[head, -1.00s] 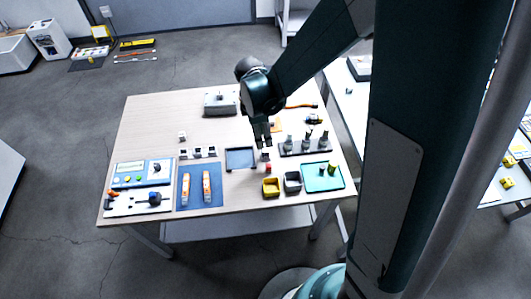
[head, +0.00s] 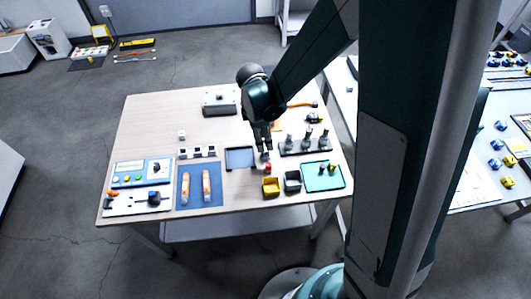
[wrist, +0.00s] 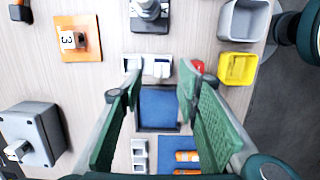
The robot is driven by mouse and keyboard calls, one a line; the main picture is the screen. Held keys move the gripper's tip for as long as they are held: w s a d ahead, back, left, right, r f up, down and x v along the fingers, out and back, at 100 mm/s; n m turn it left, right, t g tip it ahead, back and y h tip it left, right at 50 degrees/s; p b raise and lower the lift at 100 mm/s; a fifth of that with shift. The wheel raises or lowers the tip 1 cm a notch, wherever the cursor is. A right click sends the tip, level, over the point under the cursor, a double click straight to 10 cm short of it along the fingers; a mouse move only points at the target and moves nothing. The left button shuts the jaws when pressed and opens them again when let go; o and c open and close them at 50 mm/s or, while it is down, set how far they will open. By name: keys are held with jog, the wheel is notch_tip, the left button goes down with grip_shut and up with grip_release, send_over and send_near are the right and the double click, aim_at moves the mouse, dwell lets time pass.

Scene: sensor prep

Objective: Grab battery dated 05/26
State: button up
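No date marking such as 05/26 is legible, so I cannot tell which item is that battery. Two small whitish blocks, one on the left (wrist: 131,65) and one on the right (wrist: 158,67), lie on the table beside the blue tray (wrist: 158,106) in the wrist view. My gripper (wrist: 160,80) is open, with its green fingers spread on either side of the right block and the tray. No object is visibly held. In the head view my gripper (head: 264,150) points down just right of the blue tray (head: 240,148); its fingers partly hide the blocks there.
A red item (wrist: 197,67) is close to the right finger, with a yellow bin (wrist: 238,68) and grey bin (wrist: 243,20) beyond. Orange-and-white items (head: 206,187) lie on a blue mat. A rack with several grey pieces (head: 306,148) stands right.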

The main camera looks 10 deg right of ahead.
aim_at(266, 152)
jog(key=shift+f, duration=0.1)
jog(key=shift+s+d+f+b, duration=0.15)
jog(key=shift+f+b, duration=0.2)
jog(key=shift+f, duration=0.9)
jog(key=shift+d+f+b, duration=0.1)
jog(key=shift+f+b, duration=0.2)
jog(key=shift+f, duration=0.95)
jog(key=c, duration=1)
